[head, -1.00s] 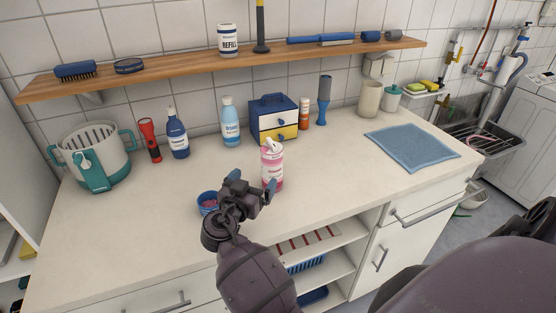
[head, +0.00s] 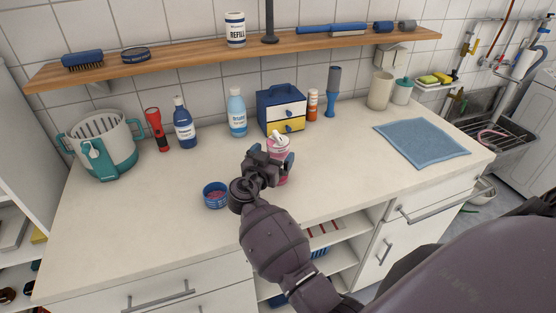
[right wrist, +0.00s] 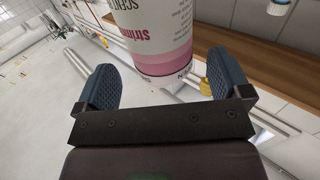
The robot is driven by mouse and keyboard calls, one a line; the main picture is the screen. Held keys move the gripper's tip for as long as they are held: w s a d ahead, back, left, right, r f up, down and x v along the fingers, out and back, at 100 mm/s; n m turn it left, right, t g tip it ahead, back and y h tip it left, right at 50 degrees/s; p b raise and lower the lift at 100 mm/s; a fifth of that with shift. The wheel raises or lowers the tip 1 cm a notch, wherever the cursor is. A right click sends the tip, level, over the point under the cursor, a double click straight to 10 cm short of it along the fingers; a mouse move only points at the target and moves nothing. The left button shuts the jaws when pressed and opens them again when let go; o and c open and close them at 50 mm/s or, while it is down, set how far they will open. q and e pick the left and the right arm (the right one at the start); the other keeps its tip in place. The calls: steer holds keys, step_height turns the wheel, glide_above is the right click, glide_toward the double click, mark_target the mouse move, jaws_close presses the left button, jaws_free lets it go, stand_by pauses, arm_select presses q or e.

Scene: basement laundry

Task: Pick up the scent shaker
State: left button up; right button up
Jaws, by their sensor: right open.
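The scent shaker (head: 283,146) is a pink and white bottle with a white top, standing upright on the counter. My right gripper (head: 271,157) is in front of it in the head view and hides much of its body. In the right wrist view the shaker (right wrist: 155,35) shows its label with "SCENT" upside down, between and beyond the tips of my open right gripper (right wrist: 160,85). The blue finger pads stand on either side of it, with visible gaps. The left gripper is not in view.
A small blue tub (head: 215,196) stands left of my right gripper. Behind the shaker is a blue and yellow drawer box (head: 281,110). A light blue bottle (head: 237,112) and a dark blue bottle (head: 184,125) stand further left. A blue cloth (head: 421,142) lies right; the counter between is clear.

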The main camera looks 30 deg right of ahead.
steer(key=shift+p+x, duration=0.5)
steer(key=shift+x, duration=1.55)
steer(key=shift+a+f, duration=0.1)
steer(key=c, duration=1.4)
